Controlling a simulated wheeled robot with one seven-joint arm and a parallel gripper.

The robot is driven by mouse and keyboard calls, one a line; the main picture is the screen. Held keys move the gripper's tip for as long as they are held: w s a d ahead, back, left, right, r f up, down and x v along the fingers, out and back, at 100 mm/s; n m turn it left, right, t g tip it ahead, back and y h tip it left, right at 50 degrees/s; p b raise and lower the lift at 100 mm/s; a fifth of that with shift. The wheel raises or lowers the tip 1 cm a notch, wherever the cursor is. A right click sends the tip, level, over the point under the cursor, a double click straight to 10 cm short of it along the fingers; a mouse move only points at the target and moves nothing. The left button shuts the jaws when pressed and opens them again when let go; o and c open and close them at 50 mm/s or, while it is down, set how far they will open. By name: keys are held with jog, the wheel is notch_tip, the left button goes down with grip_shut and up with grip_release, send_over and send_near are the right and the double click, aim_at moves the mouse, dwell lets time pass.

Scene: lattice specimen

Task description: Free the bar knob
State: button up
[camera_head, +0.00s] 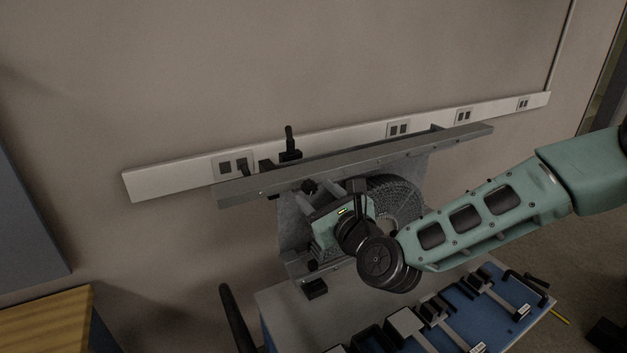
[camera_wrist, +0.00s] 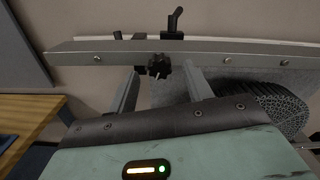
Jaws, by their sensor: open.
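The bar knob, a small black lobed knob (camera_head: 309,186), sits on the front face of the long grey metal bar (camera_head: 370,157). In the wrist view the knob (camera_wrist: 159,66) is at the lower edge of the bar (camera_wrist: 235,52). My gripper (camera_head: 317,194) is open, with its two grey fingers pointing up toward the bar. In the wrist view the knob appears between the fingertips of my gripper (camera_wrist: 161,76), with a gap on each side. I cannot tell how far the fingers reach past it. Nothing is held.
A grey lattice disc (camera_head: 408,197) stands below the bar, right of my gripper. A black upright handle (camera_head: 289,139) rises behind the bar. A wall rail with sockets (camera_head: 165,182) runs behind. A bench with a blue mat (camera_head: 505,318) carries several tools. A wooden-topped table (camera_head: 45,318) stands left.

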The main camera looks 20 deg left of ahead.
jog(key=shift+p+x, duration=0.35)
jog(key=shift+x, duration=0.8)
jog(key=c, duration=1)
jog(key=shift+o, duration=0.2)
jog(key=shift+f+n+b, duration=0.1)
jog(key=shift+n+b, duration=0.2)
jog(key=shift+b, duration=0.25)
